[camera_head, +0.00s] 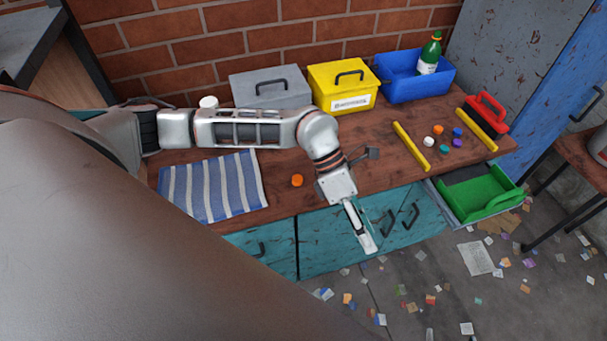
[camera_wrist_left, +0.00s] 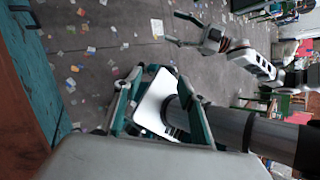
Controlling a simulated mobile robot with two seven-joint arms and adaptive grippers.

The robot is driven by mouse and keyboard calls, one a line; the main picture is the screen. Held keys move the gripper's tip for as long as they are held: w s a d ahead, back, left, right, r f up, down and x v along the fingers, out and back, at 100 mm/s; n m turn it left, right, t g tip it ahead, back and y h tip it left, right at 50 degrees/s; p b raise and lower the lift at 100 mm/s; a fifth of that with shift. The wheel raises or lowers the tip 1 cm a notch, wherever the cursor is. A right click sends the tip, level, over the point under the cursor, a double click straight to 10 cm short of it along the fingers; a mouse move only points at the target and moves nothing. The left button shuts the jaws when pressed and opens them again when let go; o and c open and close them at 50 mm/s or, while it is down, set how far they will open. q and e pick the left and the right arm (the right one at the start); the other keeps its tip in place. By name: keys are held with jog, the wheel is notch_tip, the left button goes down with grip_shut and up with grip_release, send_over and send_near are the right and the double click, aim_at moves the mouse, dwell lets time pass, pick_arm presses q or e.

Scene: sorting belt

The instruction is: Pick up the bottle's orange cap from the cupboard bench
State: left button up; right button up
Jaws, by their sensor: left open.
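A small orange cap (camera_head: 297,180) lies on the wooden bench (camera_head: 275,208), to the right of the striped cloth. Another small orange cap (camera_head: 439,129) lies among several coloured caps further right. My left gripper (camera_head: 368,245) hangs past the bench's front edge, right of and nearer than the lone orange cap. It is open and empty, touching no cap. Its fingers show in the left wrist view (camera_wrist_left: 160,78), over the floor. My right gripper (camera_wrist_left: 178,29) shows only there, fingers spread and empty.
A blue striped cloth (camera_head: 212,187) lies at left. A grey box (camera_head: 270,90), a yellow box (camera_head: 342,87) and the blue bin (camera_head: 415,83) line the wall. Yellow bars (camera_head: 411,147) flank the loose caps. A green tray (camera_head: 478,197) sits low at right. Scraps litter the floor.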

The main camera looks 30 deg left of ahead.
pick_arm(q)
jog(key=w+a+f+m+t+y, duration=0.1)
jog(key=w+a+y, duration=0.45)
jog(key=a, duration=0.75)
jog(key=r+t+y, duration=0.2)
jog(key=y, duration=0.1)
send_over(297, 179)
jog(key=shift+s+d+f, duration=0.15)
jog(key=shift+d, duration=0.1)
jog(key=shift+a+f, duration=0.15)
jog(key=shift+f, duration=0.15)
jog(key=shift+f+b, duration=0.3)
jog(key=shift+f, duration=0.7)
jog(key=shift+f+b, duration=0.6)
jog(key=shift+b, duration=0.2)
jog(key=shift+a+f+b, duration=0.1)
jog(key=shift+f+b, duration=1.6)
jog(key=shift+f, duration=0.15)
jog(key=c, duration=0.7)
jog(key=shift+c, duration=0.2)
pick_arm(e)
jog(key=f, duration=0.1)
jog(key=a+f, duration=0.2)
jog(key=shift+w+y, duration=0.35)
jog(key=shift+y, duration=0.05)
